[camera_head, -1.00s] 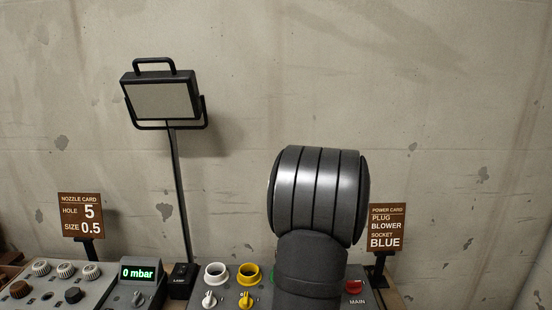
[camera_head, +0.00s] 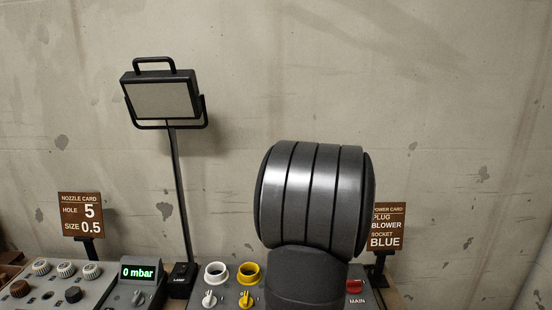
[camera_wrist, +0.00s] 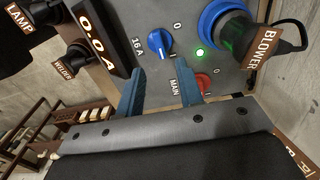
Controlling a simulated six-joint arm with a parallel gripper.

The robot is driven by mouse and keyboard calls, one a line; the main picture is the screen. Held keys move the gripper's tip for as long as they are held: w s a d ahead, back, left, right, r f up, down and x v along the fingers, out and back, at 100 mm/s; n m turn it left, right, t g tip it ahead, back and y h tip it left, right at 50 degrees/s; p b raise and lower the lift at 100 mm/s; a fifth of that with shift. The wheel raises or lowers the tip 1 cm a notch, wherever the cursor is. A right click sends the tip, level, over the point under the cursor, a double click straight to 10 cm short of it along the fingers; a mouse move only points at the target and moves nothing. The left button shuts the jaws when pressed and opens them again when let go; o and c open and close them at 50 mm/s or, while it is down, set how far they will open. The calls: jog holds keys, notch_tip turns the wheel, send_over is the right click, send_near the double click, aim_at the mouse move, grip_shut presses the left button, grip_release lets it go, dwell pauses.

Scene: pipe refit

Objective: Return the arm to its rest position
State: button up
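My gripper (camera_wrist: 160,80) shows two blue fingers in the wrist view. They are apart with nothing between them, above the grey power panel (camera_wrist: 203,18). A blue knob (camera_wrist: 160,43) and the red main switch (camera_wrist: 204,81) lie beyond the fingertips. The black plug labelled BLOWER (camera_wrist: 258,35) sits in a blue socket (camera_wrist: 212,22), with a green light (camera_wrist: 200,53) lit beside it. In the head view, my dark arm hides my gripper and much of the power panel.
A work lamp (camera_head: 162,98) stands at the back. A nozzle card (camera_head: 81,213) and a power card (camera_head: 388,227) stand on either side. A display (camera_head: 138,272) reads 0 mbar. White (camera_head: 216,274) and yellow (camera_head: 249,273) sockets show. Plugs labelled LAMP (camera_wrist: 18,17) and WELDER (camera_wrist: 72,58) show in the wrist view.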

notch_tip(320, 180, up, 10)
notch_tip(320, 180, down, 18)
jog(key=shift+r, duration=0.2)
jog(key=n, duration=0.5)
jog(key=shift+n, duration=2.6)
